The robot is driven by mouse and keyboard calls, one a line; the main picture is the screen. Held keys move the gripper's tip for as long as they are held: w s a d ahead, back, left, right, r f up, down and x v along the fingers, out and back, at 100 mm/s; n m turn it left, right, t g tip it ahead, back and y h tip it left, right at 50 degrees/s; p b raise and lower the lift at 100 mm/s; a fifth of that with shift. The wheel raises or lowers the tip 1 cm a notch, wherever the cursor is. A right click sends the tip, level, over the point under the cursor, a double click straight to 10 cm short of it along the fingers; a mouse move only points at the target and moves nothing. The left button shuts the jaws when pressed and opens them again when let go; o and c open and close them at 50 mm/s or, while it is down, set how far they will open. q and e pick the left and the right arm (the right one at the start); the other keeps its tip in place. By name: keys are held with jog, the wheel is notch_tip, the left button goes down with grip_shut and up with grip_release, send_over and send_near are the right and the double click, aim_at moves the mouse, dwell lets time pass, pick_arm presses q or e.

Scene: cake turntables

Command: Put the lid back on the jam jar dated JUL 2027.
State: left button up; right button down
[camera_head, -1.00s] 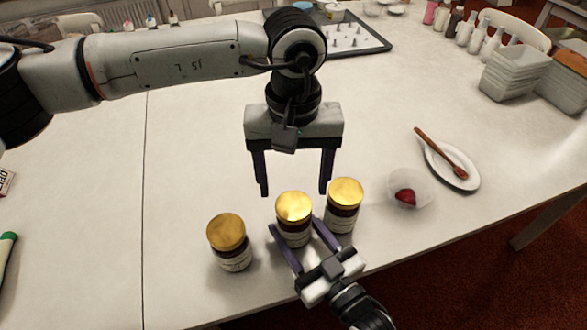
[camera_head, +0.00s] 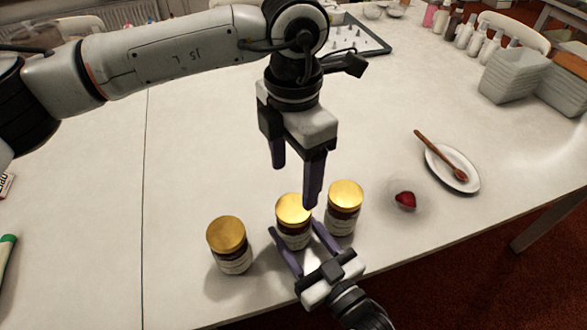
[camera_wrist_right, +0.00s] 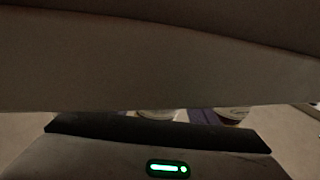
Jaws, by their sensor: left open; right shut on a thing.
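Three jam jars with gold lids stand on the white table: a left jar (camera_head: 232,258), a middle jar (camera_head: 294,233) and a right jar (camera_head: 342,219). All three have a gold lid on top. Their labels are too small to read, so I cannot tell which is dated JUL 2027. My right gripper (camera_head: 293,240) is shut on the middle jar, its fingers on either side below the lid. My left gripper (camera_head: 295,188) is open and empty, above and just behind the middle jar. The right wrist view is mostly blocked by a grey shape; parts of two jars (camera_wrist_right: 158,114) show under it.
A glass bowl with something red (camera_head: 405,200) and a white plate (camera_head: 462,178) with a wooden spoon are to the right. Grey bins (camera_head: 512,76), bottles (camera_head: 478,37) and a dark tray (camera_head: 368,38) stand farther back. The table's front edge is close to the jars.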

aim_at(293, 207)
pick_arm(q)
jog(key=shift+r+n, duration=0.1)
jog(key=shift+n, duration=0.9)
jog(key=shift+f, duration=4.05)
jog(key=shift+c, duration=0.3)
jog(key=c, duration=1)
jog(key=o, duration=1.2)
